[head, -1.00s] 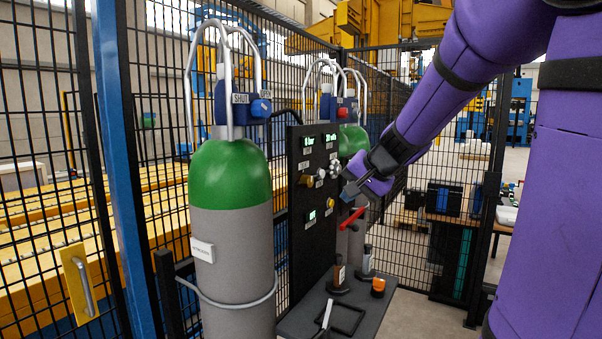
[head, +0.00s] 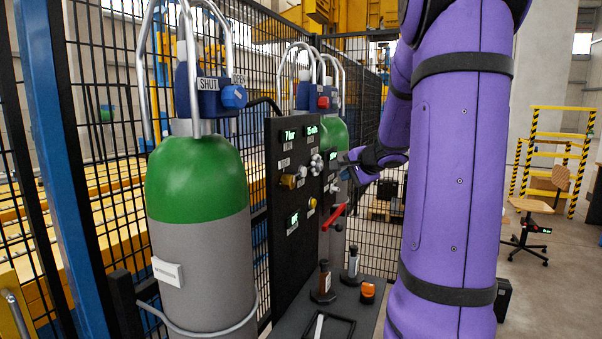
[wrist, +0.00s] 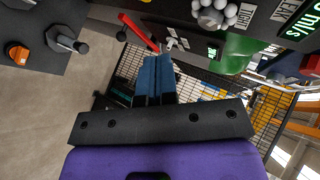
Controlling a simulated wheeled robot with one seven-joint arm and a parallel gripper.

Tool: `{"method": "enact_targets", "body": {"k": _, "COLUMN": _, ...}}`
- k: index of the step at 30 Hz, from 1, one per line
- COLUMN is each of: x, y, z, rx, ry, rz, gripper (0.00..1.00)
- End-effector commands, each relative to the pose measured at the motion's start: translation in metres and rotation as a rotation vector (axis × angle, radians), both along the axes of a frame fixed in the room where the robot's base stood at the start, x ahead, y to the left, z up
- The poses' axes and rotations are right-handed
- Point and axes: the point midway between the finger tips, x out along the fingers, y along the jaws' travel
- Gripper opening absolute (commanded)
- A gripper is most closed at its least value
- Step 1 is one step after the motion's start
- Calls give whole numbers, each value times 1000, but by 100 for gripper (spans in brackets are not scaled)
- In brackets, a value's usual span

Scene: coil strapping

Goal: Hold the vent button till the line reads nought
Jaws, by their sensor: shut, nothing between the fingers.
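The black gauge panel (head: 283,240) stands between the gas cylinders. Its upper left display (head: 289,134) seems to read 7 bar, and the one beside it (head: 312,130) about 15 ml/s. A lower display (head: 293,220) is too small to read. A small yellow button (head: 312,203) sits low on the panel; its label is unreadable, so I cannot tell whether it is the vent button. My gripper (head: 350,158) is right of the panel, shut and empty. In the wrist view its blue fingertips (wrist: 155,62) are together, near a red lever (wrist: 138,32); contact is unclear.
A green-topped grey cylinder (head: 205,265) stands close at left. A brass knob (head: 290,181) and a white knob (head: 316,162) stick out of the panel. Below is a dark shelf (head: 290,325) with an orange knob (head: 367,292). Mesh fencing stands behind.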

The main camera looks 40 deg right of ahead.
Motion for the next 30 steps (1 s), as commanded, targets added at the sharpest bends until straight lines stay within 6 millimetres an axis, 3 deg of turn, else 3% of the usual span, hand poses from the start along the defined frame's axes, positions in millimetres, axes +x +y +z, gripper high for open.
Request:
{"method": "enact_targets", "body": {"k": 11, "x": 8, "y": 4, "z": 0, "rx": 0, "ry": 1, "rz": 3, "gripper": 0}}
{"method": "enact_targets", "body": {"k": 30, "x": 74, "y": 31, "z": 0, "rx": -1, "ry": 2, "rz": 4, "gripper": 0}}
